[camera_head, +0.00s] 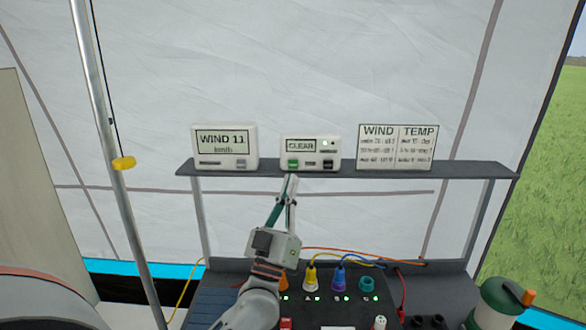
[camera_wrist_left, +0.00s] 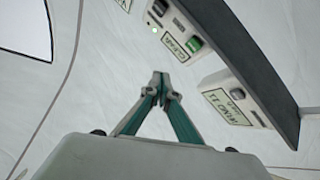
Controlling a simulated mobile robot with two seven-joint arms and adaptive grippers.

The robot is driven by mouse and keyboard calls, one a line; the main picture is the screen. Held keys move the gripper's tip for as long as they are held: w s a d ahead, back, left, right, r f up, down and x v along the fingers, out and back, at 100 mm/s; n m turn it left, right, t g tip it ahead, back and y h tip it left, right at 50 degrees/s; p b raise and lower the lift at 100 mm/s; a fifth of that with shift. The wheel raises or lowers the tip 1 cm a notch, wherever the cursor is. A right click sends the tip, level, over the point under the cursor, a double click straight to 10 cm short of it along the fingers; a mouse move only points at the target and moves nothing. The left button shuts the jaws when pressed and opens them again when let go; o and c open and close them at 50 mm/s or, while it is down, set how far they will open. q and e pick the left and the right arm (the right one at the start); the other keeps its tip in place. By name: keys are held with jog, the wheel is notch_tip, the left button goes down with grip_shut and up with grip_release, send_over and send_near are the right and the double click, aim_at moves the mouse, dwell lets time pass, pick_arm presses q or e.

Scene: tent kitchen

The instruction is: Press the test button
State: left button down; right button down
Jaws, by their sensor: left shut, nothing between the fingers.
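A small white unit (camera_head: 311,148) with a screen reading "CLEAR" stands in the middle of the grey shelf. It has a green button (camera_head: 293,163) at its lower left and a black button (camera_head: 328,163) at its lower right. I cannot read a test label on either. My left gripper (camera_head: 291,179) is shut and empty, its tips just below the green button in the head view. In the left wrist view, my fingertips (camera_wrist_left: 160,76) show apart from the unit's green button (camera_wrist_left: 194,43). My right gripper is not in view.
On the shelf (camera_head: 470,169), a "WIND 11" display (camera_head: 224,147) stands left and a "WIND TEMP" chart (camera_head: 397,146) right. Below are colored plugs and cables on a dark panel (camera_head: 372,310). A metal pole (camera_head: 110,130) rises at left; a green canister (camera_head: 492,305) stands lower right.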

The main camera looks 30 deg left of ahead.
aim_at(293, 164)
pick_arm(q)
jog(key=w+a+b, duration=0.1)
jog(key=w+a, duration=0.2)
jog(key=w, duration=0.2)
jog(key=shift+w+a+b, duration=0.25)
jog(key=shift+w+b, duration=0.1)
dwell(0.7)
jog(key=shift+w, duration=0.1)
dwell(0.5)
jog(key=shift+w+a, duration=0.2)
jog(key=shift+w, duration=0.05)
jog(key=shift+w+a, duration=0.25)
jog(key=shift+w, duration=0.15)
dwell(0.9)
dwell(0.3)
jog(key=shift+s+d+p, duration=0.45)
jog(key=shift+s+p, duration=0.25)
jog(key=shift+s, duration=0.05)
